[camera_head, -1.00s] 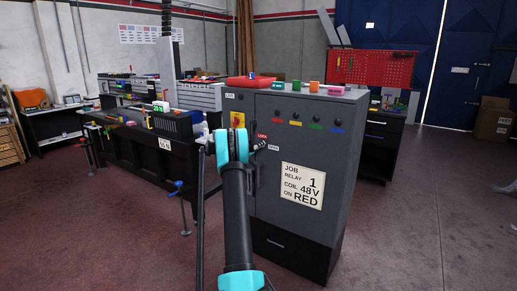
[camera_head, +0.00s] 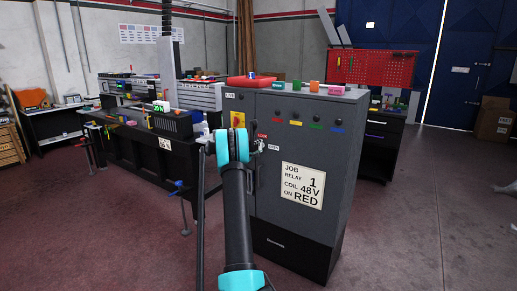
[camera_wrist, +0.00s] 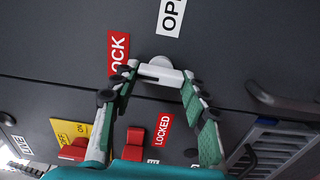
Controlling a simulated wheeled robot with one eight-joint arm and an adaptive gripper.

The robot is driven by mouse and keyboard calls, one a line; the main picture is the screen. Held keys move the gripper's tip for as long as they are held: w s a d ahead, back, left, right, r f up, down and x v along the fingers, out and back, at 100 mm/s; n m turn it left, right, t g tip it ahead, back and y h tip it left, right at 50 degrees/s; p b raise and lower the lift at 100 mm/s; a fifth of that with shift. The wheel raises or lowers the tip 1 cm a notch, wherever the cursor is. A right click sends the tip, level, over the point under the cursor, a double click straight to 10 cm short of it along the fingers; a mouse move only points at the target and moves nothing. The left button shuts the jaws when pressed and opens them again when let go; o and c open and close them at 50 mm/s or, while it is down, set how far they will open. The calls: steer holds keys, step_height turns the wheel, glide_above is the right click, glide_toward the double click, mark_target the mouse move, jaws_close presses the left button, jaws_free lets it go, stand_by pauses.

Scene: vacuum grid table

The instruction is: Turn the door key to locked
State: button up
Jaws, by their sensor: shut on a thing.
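The door key (camera_wrist: 160,69) is a pale grey piece on the dark cabinet door, seen in the wrist view between my fingertips. My gripper (camera_wrist: 158,77) is shut on it, with one finger on each side. A red label ending in "OCK" (camera_wrist: 118,53) lies left of the key, partly hidden by a finger. A white label starting "OP" (camera_wrist: 171,16) is above it, cut off by the picture edge. In the head view, my gripper (camera_head: 259,147) is at the cabinet's front, beside the labels. The key is too small to make out there.
A door handle (camera_wrist: 284,104) is to the right in the wrist view. Red switches (camera_wrist: 135,141) and a "LOCKED" label (camera_wrist: 163,129) are near my fingers. A workbench (camera_head: 135,150) stands left.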

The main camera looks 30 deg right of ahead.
steer(key=shift+n, duration=0.3)
steer(key=o, duration=1.2)
steer(key=shift+c, duration=0.2)
steer(key=shift+a, duration=0.15)
steer(key=v, duration=1.1)
steer(key=shift+s+a, duration=0.15)
steer(key=shift+a, duration=0.2)
steer(key=shift+f, duration=0.1)
